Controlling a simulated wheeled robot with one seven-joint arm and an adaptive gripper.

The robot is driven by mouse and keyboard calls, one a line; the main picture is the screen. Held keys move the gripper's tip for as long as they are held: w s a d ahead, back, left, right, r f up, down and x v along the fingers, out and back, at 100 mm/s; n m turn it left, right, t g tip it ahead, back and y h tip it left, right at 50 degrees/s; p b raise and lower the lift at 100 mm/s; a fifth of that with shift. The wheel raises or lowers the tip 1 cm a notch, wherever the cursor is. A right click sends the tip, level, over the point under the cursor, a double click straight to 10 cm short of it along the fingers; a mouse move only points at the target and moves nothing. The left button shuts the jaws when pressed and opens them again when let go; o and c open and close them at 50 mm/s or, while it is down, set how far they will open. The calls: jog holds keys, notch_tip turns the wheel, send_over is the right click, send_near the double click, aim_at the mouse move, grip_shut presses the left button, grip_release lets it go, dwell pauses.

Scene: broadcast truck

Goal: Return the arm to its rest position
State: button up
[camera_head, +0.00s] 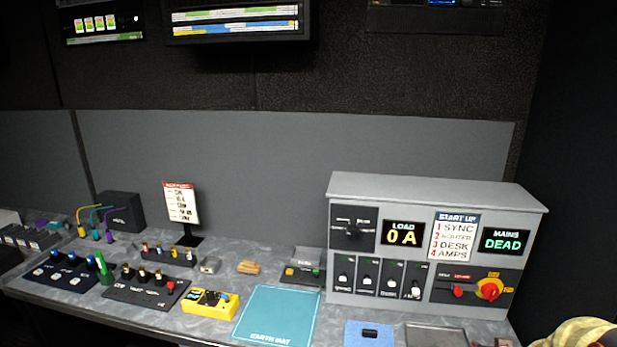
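My arm and my gripper do not show in the head camera view. The grey power cabinet (340,270) stands upright at the right of the desk. Its displays read "LOAD 0 A" (403,233) and "MAINS DEAD" (506,240). A "START UP" list (455,236) sits between them. A red and yellow rotary switch (489,289) is at its lower right, and a row of small black switches (379,279) is at its lower left.
The grey desk (225,262) holds a teal earth mat (277,315), a yellow box (210,303), black control panels (145,290), a sign on a stand (182,205) and a blue pad (376,335). A yellowish object (575,334) is cut off at the lower right. Screens (235,22) hang above.

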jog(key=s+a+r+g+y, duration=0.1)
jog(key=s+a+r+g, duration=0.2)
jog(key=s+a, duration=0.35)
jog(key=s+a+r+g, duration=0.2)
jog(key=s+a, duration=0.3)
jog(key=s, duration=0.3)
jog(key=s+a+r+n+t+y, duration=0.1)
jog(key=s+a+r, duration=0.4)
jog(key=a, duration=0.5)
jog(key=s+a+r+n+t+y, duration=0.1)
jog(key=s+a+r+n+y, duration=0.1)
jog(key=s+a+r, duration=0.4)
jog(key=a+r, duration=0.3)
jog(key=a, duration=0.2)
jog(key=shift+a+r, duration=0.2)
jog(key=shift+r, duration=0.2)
